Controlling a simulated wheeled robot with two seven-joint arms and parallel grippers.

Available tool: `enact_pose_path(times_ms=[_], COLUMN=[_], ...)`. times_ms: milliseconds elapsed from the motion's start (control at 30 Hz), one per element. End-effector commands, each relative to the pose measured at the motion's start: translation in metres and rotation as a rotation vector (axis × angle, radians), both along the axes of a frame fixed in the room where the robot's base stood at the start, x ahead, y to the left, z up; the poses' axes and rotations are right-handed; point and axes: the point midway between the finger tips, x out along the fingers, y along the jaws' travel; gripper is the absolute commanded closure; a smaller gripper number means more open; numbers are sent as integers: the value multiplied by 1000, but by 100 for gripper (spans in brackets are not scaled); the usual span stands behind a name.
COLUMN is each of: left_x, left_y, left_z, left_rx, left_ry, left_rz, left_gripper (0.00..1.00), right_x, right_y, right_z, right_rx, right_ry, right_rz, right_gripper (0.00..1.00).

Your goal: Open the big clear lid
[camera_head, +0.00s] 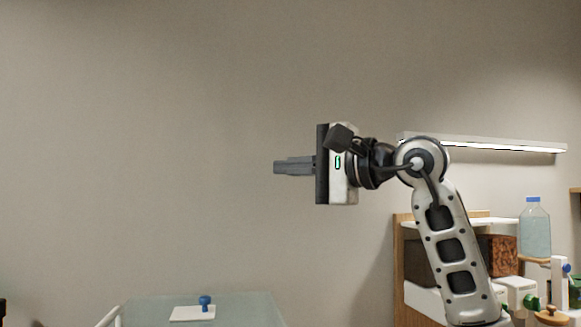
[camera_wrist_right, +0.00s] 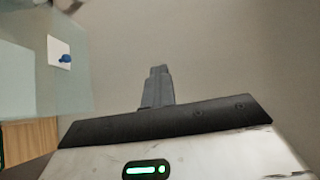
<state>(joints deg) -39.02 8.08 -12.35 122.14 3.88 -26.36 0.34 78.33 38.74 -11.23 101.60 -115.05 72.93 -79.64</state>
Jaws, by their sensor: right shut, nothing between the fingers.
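The big clear lid (camera_head: 250,310) is a pale, see-through greenish panel at the bottom left of the head view, cut off by the frame. A white plate (camera_head: 182,314) with a blue knob (camera_head: 205,303) sits on it. In the right wrist view the lid (camera_wrist_right: 75,85) shows at the left, with the blue knob (camera_wrist_right: 66,58). My right gripper (camera_head: 277,167) is shut and empty. It points left in the head view, well above the lid and apart from it. It also shows in the wrist view (camera_wrist_right: 159,70). My left gripper is not in view.
At the right of the head view stand a wooden shelf unit (camera_head: 404,255), a clear bottle with a blue cap (camera_head: 535,232) and a brown block-like item (camera_head: 500,255). A light bar (camera_head: 510,145) is on the wall behind. The space around my right gripper looks free.

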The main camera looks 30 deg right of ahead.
Motion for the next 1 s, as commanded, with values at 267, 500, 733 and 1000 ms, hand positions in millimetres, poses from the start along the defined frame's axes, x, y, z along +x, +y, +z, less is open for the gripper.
enact_pose_path(times_ms=[267,500,733,1000], left_x=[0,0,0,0], left_y=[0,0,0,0], left_z=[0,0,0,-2], left_rx=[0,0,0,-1], left_ry=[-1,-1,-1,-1], left_rz=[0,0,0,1], left_gripper=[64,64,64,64], right_x=[0,0,0,-6], right_y=[0,0,0,-4], right_z=[0,0,0,-1], right_rx=[0,0,0,0], right_ry=[0,0,0,-1], right_rz=[0,0,0,-2], right_gripper=[100,94,67,67])
